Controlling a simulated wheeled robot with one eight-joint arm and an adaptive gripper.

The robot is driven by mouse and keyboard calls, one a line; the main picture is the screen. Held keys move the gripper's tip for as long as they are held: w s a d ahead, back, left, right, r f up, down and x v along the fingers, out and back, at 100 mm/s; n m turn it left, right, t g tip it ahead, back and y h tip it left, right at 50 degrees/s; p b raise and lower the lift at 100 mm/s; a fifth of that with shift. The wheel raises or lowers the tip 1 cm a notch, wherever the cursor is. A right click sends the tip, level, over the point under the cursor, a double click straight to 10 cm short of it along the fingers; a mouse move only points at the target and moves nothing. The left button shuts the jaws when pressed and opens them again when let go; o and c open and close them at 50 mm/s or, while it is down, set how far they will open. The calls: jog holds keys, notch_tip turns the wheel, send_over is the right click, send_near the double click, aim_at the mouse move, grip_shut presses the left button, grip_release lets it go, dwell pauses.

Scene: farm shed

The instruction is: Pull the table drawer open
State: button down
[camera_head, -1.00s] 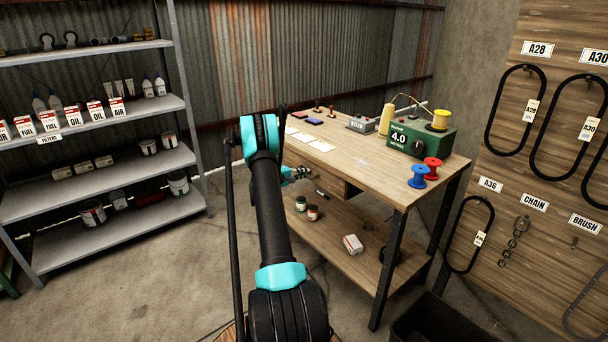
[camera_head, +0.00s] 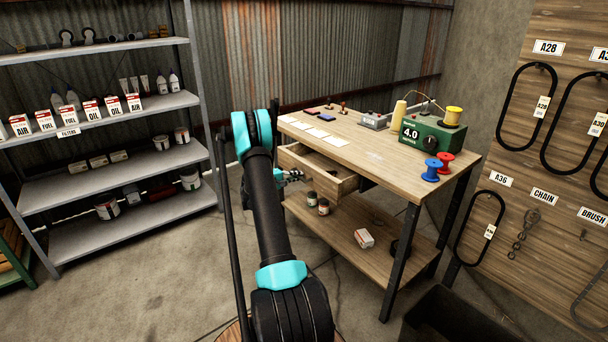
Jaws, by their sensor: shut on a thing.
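The wooden table (camera_head: 400,170) stands right of centre with black metal legs. Its drawer (camera_head: 336,184) sticks out from under the top on the left side, and I can see into its open inside. My gripper (camera_head: 296,175) is at the drawer's front, shut on the drawer handle; the handle itself is too small and covered to make out. My arm hides part of the gripper and the left part of the drawer front.
On the tabletop are a green meter box (camera_head: 432,136), blue spool (camera_head: 431,170), red spool (camera_head: 446,161) and white cards (camera_head: 318,133). Jars (camera_head: 323,206) and a small box (camera_head: 364,238) sit on the lower shelf. A dark bin (camera_head: 455,318) stands at front right. Metal shelving (camera_head: 120,172) is at left, with clear floor between.

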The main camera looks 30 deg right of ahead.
jog(key=f+v, duration=0.3)
jog(key=v, duration=1.2)
jog(key=shift+a, duration=0.3)
jog(key=c, duration=1.9)
grip_release()
jog(key=w+v, duration=0.1)
jog(key=v, duration=1.1)
jog(key=shift+s, duration=0.35)
